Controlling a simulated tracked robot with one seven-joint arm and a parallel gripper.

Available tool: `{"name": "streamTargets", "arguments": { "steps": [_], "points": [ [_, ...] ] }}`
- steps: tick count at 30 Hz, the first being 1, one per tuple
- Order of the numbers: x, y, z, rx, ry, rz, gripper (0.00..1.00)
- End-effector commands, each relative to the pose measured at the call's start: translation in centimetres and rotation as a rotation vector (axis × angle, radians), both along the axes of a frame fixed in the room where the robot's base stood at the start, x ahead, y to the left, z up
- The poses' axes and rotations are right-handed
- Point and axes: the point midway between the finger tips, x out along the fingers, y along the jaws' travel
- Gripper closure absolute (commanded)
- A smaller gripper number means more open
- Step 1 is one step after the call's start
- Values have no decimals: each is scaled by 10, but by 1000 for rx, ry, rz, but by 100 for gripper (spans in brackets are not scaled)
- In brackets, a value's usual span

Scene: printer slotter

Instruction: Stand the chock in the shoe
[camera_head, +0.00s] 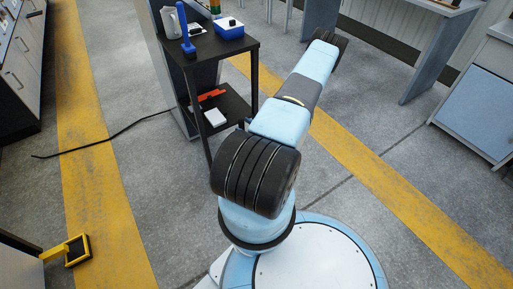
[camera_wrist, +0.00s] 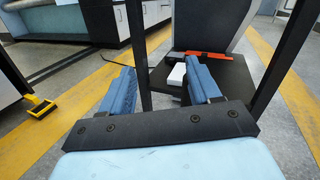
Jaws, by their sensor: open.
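No thing in view can be named for certain as the chock or the shoe. A small white block (camera_head: 215,117) lies on the lower shelf of the black stand, near a flat orange-red piece (camera_head: 211,96); which part either plays I cannot tell. In the wrist view the white block (camera_wrist: 176,75) shows between my fingers and beyond them, with the orange-red piece (camera_wrist: 207,55) behind it. My gripper (camera_wrist: 160,68) is open with blue fingers and nothing between them, apart from the shelf. In the head view my arm hides the gripper.
The black stand (camera_head: 248,46) has thin posts; its top carries a blue box (camera_head: 229,31), a blue upright tool (camera_head: 188,42) and a grey jug. A black cable (camera_head: 108,138) crosses the floor. A yellow-framed black item (camera_head: 77,251) is at lower left.

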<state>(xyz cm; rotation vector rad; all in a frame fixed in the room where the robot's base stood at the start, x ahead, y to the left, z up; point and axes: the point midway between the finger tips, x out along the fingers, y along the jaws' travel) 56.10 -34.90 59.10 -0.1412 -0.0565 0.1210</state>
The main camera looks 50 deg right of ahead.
Motion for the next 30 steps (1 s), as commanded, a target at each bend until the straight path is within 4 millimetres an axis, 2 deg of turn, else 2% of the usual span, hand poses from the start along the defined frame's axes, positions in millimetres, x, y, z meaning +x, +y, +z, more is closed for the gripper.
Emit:
{"name": "streamTargets", "arguments": {
  "steps": [1, 6, 10, 15, 20, 30],
  "points": [
    [-10, -3, -19, 30, 6, -56, 38],
    [-38, -9, -67, 97, 22, -221, 38],
    [-52, -9, -91, 130, 33, -305, 38],
    [-60, -9, -105, 147, 40, -354, 38],
    [-50, -12, -106, 147, 39, -358, 38],
    [0, -24, -106, 146, 39, -357, 38]
  ]
}}
